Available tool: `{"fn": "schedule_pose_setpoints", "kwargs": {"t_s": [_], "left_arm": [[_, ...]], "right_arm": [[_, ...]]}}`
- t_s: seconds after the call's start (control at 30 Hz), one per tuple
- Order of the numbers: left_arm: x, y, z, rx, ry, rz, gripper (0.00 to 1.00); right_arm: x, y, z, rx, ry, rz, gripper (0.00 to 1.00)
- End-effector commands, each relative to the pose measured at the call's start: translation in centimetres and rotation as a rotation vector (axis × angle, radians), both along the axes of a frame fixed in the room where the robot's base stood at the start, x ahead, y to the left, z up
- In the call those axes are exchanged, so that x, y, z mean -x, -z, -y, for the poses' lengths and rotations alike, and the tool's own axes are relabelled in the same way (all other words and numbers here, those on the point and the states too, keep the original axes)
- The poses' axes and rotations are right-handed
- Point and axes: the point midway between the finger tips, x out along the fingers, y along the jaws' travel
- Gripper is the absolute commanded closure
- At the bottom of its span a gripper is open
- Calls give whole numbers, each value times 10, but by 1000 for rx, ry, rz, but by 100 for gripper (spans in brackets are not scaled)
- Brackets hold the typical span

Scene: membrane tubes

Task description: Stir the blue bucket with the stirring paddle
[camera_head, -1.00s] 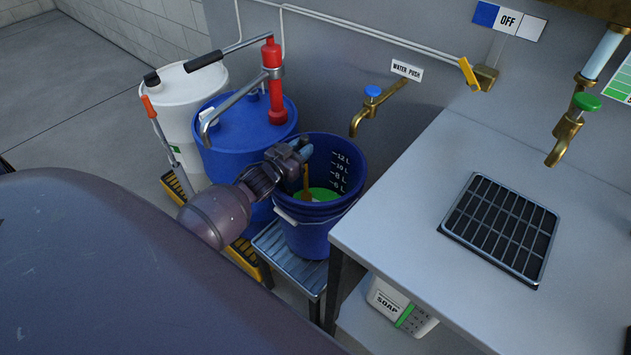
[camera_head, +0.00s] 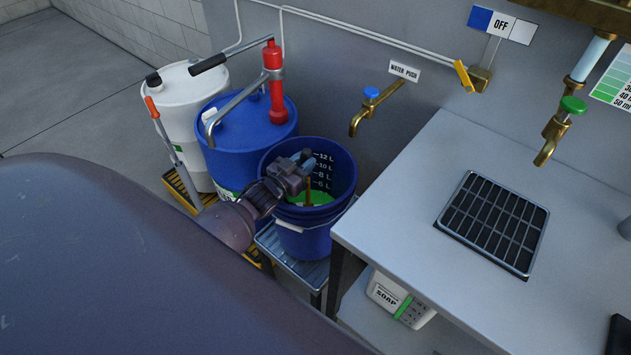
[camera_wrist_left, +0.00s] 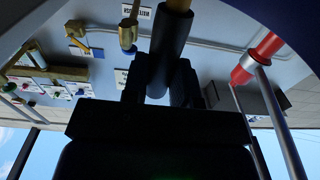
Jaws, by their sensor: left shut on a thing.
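The blue bucket (camera_head: 308,238) has white litre marks inside and holds green liquid (camera_head: 314,197). My left gripper (camera_head: 303,168) is over the bucket's mouth, inside the rim's outline. It is shut on the stirring paddle (camera_head: 309,187), whose brown shaft goes down into the liquid. The paddle's lower end is hidden in the liquid. In the left wrist view, the paddle's dark grip (camera_wrist_left: 171,48) sits between the two black fingers. My right gripper is not in view.
The bucket stands on a low metal stand (camera_head: 318,272) beside the grey counter (camera_head: 400,215). A blue drum (camera_head: 235,165) with a red pump (camera_head: 274,85) and a white drum (camera_head: 178,110) stand to its left. A brass tap (camera_head: 362,112) projects from the wall behind.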

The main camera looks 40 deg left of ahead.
Motion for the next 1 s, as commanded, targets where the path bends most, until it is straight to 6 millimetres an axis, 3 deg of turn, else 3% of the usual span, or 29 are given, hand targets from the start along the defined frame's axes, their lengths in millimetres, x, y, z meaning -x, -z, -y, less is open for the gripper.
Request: {"fn": "schedule_pose_setpoints", "kwargs": {"t_s": [0.37,0.73,1.0], "left_arm": [[1,1,3,3,1,-1,100],[-8,0,29,2,1,2,100],[-9,1,31,1,0,1,100]], "right_arm": [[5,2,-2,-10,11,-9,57],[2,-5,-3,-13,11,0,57],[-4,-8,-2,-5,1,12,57]]}}
